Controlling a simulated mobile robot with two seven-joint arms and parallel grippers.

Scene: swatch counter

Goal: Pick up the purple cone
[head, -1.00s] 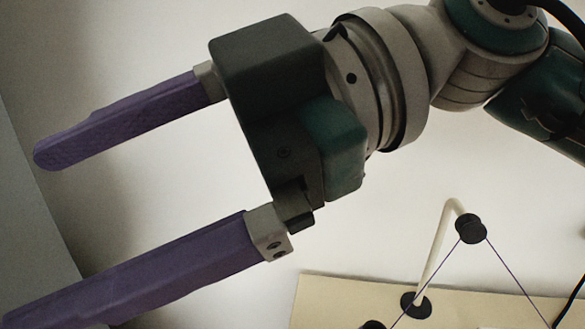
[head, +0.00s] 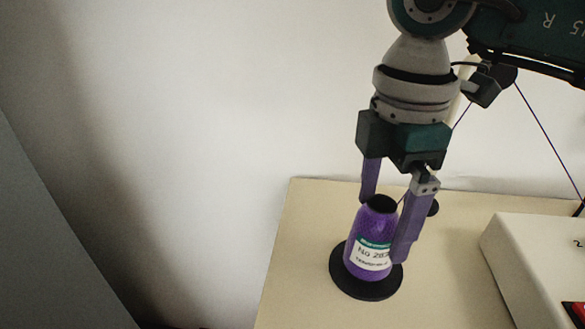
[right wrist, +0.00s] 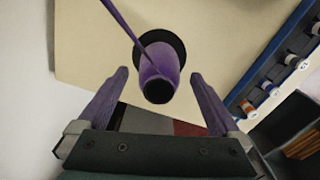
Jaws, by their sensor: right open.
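The purple cone (head: 372,238) is a spool of purple thread with a dark top and a white and green label. It stands upright on a round black base (head: 366,287) at the counter's front left. My right gripper (head: 385,230) points down over it, open, with one purple finger on each side of the cone. In the right wrist view the cone (right wrist: 158,75) shows between the fingertips of the gripper (right wrist: 159,73), with gaps on both sides. I cannot tell how deep the fingers reach around it. My left gripper is not in view.
The pale counter (head: 300,225) is bare left of the cone. A white box (head: 535,265) with a red part stands at the right. A thin thread line runs above the counter. A blue rack with small spools (right wrist: 278,85) lies to the right in the right wrist view.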

